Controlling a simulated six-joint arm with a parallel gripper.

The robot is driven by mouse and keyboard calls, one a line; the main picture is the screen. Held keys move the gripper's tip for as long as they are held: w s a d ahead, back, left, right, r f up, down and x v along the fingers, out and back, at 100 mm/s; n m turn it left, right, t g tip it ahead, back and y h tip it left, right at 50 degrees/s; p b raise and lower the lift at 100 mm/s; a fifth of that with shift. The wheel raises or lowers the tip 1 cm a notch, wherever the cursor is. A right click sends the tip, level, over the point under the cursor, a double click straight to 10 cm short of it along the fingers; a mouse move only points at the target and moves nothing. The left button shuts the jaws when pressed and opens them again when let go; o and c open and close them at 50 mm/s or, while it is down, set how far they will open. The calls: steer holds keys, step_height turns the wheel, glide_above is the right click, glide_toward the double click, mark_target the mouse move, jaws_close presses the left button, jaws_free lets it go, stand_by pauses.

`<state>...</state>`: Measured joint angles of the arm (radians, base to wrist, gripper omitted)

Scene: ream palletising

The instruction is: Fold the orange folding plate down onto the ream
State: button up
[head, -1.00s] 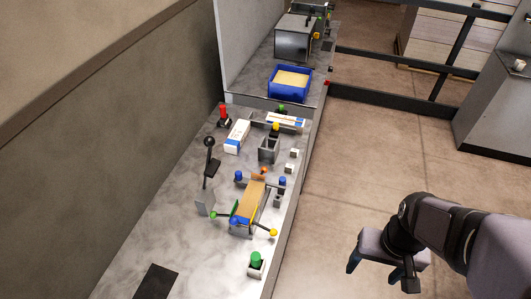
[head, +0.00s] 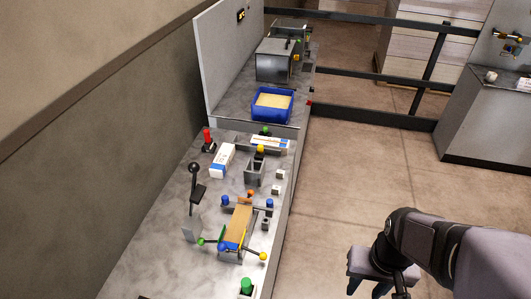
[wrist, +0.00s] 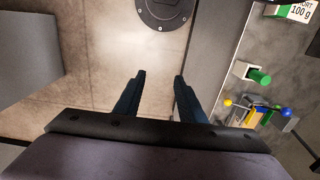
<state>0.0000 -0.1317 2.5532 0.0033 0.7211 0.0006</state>
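A tan block (head: 240,221), which looks like the ream, lies in a metal fixture on the grey bench, with blue and yellow parts at its near end. A small orange piece (head: 250,194) shows at the fixture's far end. It looks like the folding plate, standing clear of the block's top, but it is too small to be sure. The fixture also shows small at the right of the wrist view (wrist: 259,117). My gripper (wrist: 157,88) is open and empty, over the floor, well right of the bench in the head view.
Levers with green (head: 201,241) and yellow (head: 263,256) knobs stick out beside the fixture. Blue knobs (head: 225,201) stand near its far end. A white carton (head: 222,160), a blue bin (head: 272,105) and a black-knobbed lever (head: 196,182) are on the bench. Open floor lies to the right.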

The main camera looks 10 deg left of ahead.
steer(key=shift+w+a+f, duration=0.15)
steer(key=shift+w+f, duration=0.15)
steer(key=c, duration=0.5)
steer(key=w+a+f+m+y+b, duration=0.2)
steer(key=w+a+f+m+b, duration=0.1)
steer(key=w+a+b, duration=0.1)
steer(key=w+a+f+m+y+b, duration=0.2)
steer(key=w+a+f+m+b, duration=0.2)
steer(key=w, duration=0.5)
steer(key=w+a+f+m+y+b, duration=0.2)
steer(key=w+a+f+m+b, duration=0.1)
steer(key=w+b, duration=0.3)
steer(key=shift+w+a+f+m+g+b, duration=0.15)
steer(key=shift+a+f+m+g+b, duration=0.2)
steer(key=shift+f+m+b, duration=0.2)
jaws_close()
steer(key=w+a+f+m+y+b, duration=0.5)
steer(key=w+a+b, duration=0.1)
steer(key=w+b, duration=0.2)
steer(key=w+a+f+m+y+b, duration=0.4)
steer(key=w+a+b, duration=0.3)
steer(key=b, duration=0.3)
steer(key=shift+w+f+m+y, duration=0.35)
steer(key=shift+w+f+y, duration=0.25)
steer(key=shift+y, duration=0.1)
